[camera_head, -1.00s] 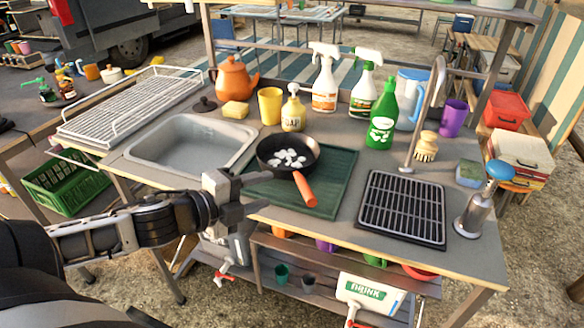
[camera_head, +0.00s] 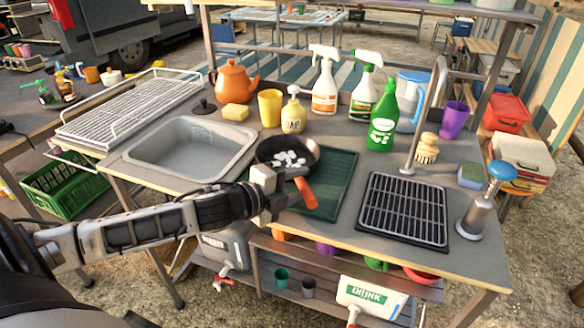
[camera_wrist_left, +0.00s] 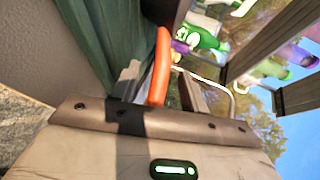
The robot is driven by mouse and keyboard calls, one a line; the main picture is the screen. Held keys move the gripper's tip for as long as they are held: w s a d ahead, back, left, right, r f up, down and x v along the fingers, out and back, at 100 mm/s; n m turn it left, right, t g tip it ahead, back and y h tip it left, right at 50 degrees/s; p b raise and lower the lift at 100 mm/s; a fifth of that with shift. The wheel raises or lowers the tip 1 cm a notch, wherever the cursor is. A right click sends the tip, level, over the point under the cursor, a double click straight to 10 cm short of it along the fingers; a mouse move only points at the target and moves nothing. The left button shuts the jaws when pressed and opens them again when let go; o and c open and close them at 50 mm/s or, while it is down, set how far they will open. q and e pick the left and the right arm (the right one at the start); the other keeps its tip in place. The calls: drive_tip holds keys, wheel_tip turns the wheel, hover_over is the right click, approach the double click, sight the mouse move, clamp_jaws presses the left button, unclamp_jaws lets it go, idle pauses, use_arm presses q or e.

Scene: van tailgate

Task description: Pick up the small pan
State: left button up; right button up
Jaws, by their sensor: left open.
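The small pan (camera_head: 272,151) is black with an orange handle (camera_head: 306,192) and holds several white pieces. It sits on the dark green mat (camera_head: 335,180), its handle pointing toward the table's front edge. My left gripper (camera_head: 285,185) is open, with its fingers at the handle and partly covering the pan's near side. In the left wrist view the orange handle (camera_wrist_left: 160,68) stands between the fingers. I cannot tell whether the fingers touch it. My right gripper is not in view.
A sink (camera_head: 190,147) lies left of the mat and a black drain grid (camera_head: 403,210) lies right of it. A yellow cup (camera_head: 270,106), a soap bottle (camera_head: 293,114) and a green bottle (camera_head: 382,122) stand behind the pan. A faucet (camera_head: 425,110) rises at the right.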

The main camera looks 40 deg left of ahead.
use_arm(q)
drive_tip(key=shift+x, duration=0.95)
clamp_jaws()
drive_tip(key=shift+r, duration=0.1)
drive_tip(key=shift+r, duration=0.1)
